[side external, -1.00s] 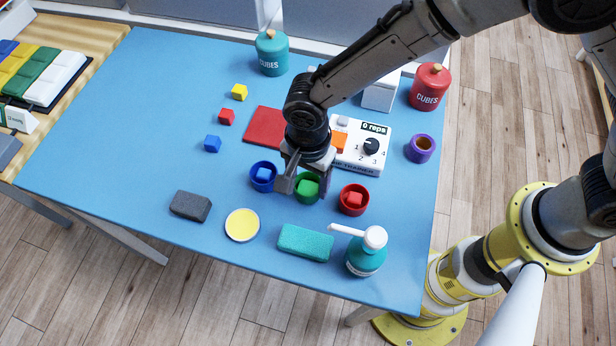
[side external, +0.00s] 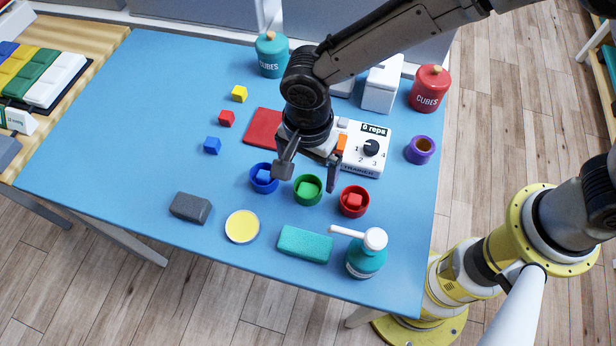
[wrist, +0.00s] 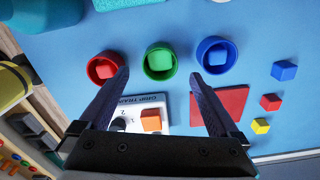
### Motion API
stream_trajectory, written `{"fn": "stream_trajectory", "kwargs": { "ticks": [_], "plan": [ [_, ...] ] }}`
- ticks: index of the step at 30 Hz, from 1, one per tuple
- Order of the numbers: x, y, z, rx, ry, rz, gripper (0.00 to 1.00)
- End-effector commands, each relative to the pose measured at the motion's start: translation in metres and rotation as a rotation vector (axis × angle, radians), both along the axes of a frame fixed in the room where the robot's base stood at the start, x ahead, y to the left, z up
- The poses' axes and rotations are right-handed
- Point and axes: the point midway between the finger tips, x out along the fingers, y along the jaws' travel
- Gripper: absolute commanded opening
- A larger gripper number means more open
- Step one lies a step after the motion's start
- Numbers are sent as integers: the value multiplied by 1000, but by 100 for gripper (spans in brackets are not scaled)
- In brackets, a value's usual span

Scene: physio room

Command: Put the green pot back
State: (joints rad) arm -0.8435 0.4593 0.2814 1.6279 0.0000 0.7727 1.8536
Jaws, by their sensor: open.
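The green pot (side external: 308,195) stands upright on the blue table between the blue pot (side external: 257,185) and the red pot (side external: 342,207), with a green cube (side external: 307,188) inside it. In the wrist view the green pot (wrist: 148,71) is in the middle of the row, ahead of the fingertips. My gripper (side external: 309,172) is open and empty, above and just behind the green pot, with its fingers spread apart. In the wrist view my gripper (wrist: 158,80) has a finger near the red pot and another near the blue pot.
A red mat (side external: 263,127) and a grip trainer box (side external: 367,158) lie behind the pots. A teal block (side external: 304,244), a pump bottle (side external: 366,258), a yellow-topped disc (side external: 242,226) and a grey block (side external: 190,207) stand in front. A purple pot (side external: 420,150) is at right.

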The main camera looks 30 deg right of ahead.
Motion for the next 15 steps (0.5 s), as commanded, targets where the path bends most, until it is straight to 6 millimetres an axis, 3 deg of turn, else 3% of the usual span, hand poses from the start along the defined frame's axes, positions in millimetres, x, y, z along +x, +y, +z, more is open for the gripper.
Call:
{"fn": "stream_trajectory", "kwargs": {
  "ticks": [6,15],
  "plan": [
    [1,1,45,3,-3,0,98],
    [0,0,74,1,-1,0,98]
  ]
}}
